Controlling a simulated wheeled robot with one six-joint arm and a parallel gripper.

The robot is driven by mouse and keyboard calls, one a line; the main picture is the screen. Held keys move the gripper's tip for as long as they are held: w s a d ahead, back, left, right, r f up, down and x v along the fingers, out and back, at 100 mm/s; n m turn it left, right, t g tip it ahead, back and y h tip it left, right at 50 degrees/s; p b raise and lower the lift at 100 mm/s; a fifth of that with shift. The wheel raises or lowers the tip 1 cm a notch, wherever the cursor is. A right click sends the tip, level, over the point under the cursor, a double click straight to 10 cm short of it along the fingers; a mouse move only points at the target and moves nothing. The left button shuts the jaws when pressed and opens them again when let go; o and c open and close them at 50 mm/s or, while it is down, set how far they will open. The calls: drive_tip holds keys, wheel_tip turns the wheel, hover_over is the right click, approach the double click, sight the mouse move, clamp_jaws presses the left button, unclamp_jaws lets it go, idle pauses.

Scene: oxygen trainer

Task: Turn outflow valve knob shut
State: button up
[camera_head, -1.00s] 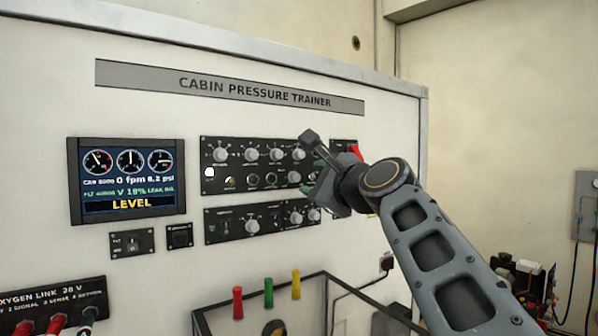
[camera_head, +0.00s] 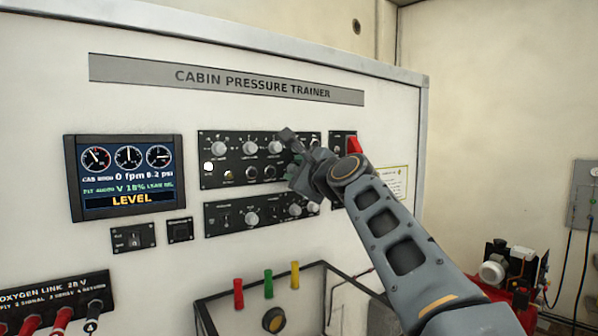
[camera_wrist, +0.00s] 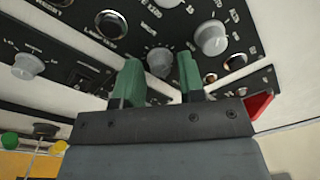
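The upper panel (camera_head: 215,173) of the cabin pressure trainer carries a row of grey knobs and a lower row of round buttons. In the wrist view a grey round knob (camera_wrist: 160,62) shows between the green fingertips of my gripper (camera_wrist: 158,75). The fingers are apart, and I see no clear contact with this knob. A larger grey knob (camera_wrist: 210,38) is up and right of it. I cannot read a label marking either as the outflow valve knob. In the head view my gripper (camera_head: 293,160) covers the upper panel's right part.
A lower panel (camera_head: 230,231) with more knobs sits just below. A red guarded switch (camera_head: 353,146) is right of my gripper; its red cover also shows in the wrist view (camera_wrist: 259,105). The display (camera_head: 127,178) reads LEVEL. Red, green and yellow handles stand below.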

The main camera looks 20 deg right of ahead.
clamp_jaws()
drive_tip(key=shift+f+n, duration=0.1)
drive_tip(key=shift+n, duration=0.2)
drive_tip(key=n+b, duration=0.5)
drive_tip(key=n, duration=0.8)
drive_tip(key=n+y+b, duration=0.1)
drive_tip(key=n+b, duration=0.4)
drive_tip(key=n, duration=0.9)
drive_tip(key=shift+d+y+b, duration=0.1)
drive_tip(key=shift+y+b, duration=0.2)
drive_tip(key=shift+n, duration=0.5)
